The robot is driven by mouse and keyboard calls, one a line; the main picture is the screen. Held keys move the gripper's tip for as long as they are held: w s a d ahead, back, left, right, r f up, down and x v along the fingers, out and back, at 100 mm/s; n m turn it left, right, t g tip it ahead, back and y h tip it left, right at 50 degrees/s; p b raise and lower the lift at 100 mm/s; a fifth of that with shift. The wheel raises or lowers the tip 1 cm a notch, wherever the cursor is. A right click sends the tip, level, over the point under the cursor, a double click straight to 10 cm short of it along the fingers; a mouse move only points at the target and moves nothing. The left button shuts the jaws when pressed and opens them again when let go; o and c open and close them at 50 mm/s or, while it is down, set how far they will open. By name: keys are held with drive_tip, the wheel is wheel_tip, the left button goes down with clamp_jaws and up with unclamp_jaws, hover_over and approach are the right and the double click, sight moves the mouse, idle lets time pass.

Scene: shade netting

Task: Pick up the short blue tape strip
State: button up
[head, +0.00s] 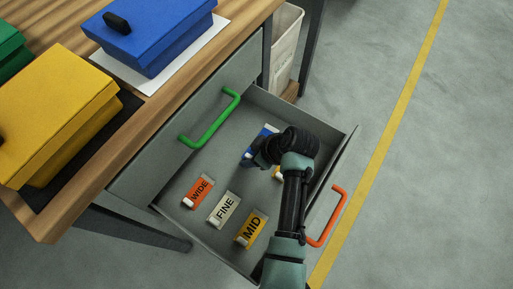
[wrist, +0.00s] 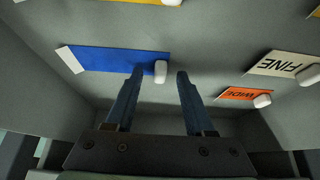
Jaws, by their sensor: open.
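The blue tape strip (head: 261,141) lies in the open drawer, partly hidden behind my gripper in the head view. In the wrist view the blue strip (wrist: 112,60) lies flat with a white end at the left and a white knob at its right end. My gripper (wrist: 160,75) is open, its two fingers apart, with the white knob showing between the fingertips. The left finger overlaps the strip in the picture; I cannot tell whether it touches. In the head view my gripper (head: 262,158) is over the back part of the drawer.
The drawer (head: 170,206) also holds an orange WIDE strip (head: 198,191), a white FINE strip (head: 223,209) and a yellow MID strip (head: 251,228). Another yellow piece (head: 277,173) is partly hidden by my arm. Drawer walls stand close around. Blue (head: 155,40) and yellow boxes (head: 55,115) sit on the bench.

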clamp_jaws()
